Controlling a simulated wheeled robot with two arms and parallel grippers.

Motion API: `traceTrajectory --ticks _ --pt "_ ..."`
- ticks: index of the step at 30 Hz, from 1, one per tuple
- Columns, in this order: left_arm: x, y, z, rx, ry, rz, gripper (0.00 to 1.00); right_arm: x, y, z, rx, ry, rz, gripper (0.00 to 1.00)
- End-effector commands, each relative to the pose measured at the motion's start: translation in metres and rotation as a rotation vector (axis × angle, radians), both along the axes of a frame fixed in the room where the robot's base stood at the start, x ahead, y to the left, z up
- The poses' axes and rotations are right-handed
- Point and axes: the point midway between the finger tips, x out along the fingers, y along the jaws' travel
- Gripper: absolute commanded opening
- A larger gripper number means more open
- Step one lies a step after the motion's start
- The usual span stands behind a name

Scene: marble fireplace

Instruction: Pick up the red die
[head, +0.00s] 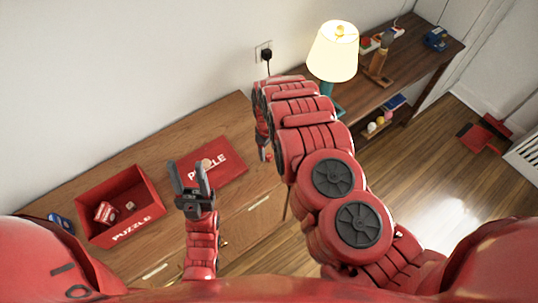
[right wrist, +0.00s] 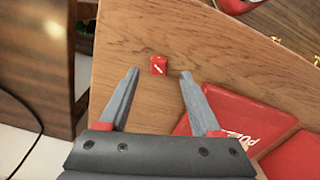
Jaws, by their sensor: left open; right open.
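The red die (right wrist: 158,65) is a small red block with a white mark on its face. It lies on the wooden cabinet top in the right wrist view. My right gripper (right wrist: 160,76) is open, its two fingertips on either side of and just short of the die in that view; whether they are at its height I cannot tell. In the head view the right gripper (head: 264,148) is mostly hidden behind my right arm, with a small red spot by its tip. My left gripper (head: 190,172) is open and empty, pointing up in front of the red puzzle lid.
The red puzzle lid (head: 224,172) lies flat on the cabinet (head: 248,123); it also shows in the right wrist view (right wrist: 222,106). An open red puzzle box (head: 145,226) holding small items stands to the left. A lit lamp (head: 333,52) stands on a dark side table.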

Motion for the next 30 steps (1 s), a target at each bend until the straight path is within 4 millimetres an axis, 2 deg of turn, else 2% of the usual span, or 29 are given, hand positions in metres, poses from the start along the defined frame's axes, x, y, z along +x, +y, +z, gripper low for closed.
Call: traceTrajectory --ticks 3,9,20,30 --pt "0.0 0.0 0.011 0.0 0.0 0.0 0.5 0.0 -0.004 -0.01 -0.003 0.0 0.002 0.65" --pt "0.0 0.0 0.015 0.0 0.0 0.0 0.5 0.0 -0.004 -0.027 -0.002 0.002 0.0 0.65" --pt "0.0 0.0 0.015 0.0 0.0 0.0 0.5 0.001 -0.002 -0.031 0.002 -0.001 0.002 0.65" --pt "0.0 0.0 0.015 0.0 0.0 0.0 0.5 0.001 -0.002 -0.031 0.001 -0.001 0.001 0.04"
